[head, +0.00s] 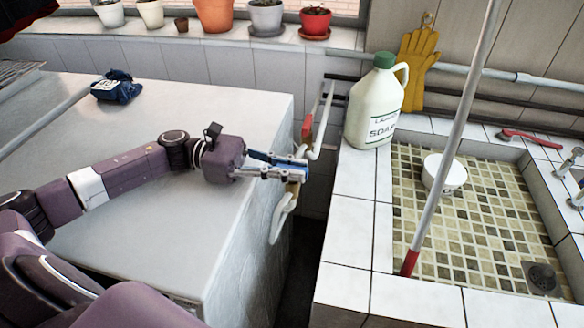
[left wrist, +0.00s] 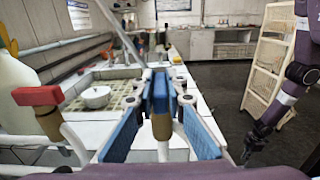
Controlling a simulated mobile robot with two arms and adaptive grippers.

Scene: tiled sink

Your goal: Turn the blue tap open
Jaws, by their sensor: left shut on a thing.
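The blue tap handle (left wrist: 160,88) stands between my left fingertips in the left wrist view, above a brass valve body (left wrist: 161,126). My left gripper (left wrist: 162,93) has blue pads and is shut on the handle from both sides. In the head view the left gripper (head: 296,168) reaches past the counter's right edge to the tap, and its fingers hide much of the handle. The tap's white pipe (head: 283,218) curves below. In the left wrist view a purple arm of mine hangs at the right, with a dark gripper (left wrist: 257,136) small at its end; its jaws are unclear.
A red-handled tap (head: 307,129) is just behind; it also shows in the left wrist view (left wrist: 38,96). A soap jug (head: 374,105) stands on the tiled sink rim (head: 352,235). A long pole (head: 455,135) leans in the sink. The grey counter (head: 130,220) is mostly clear.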

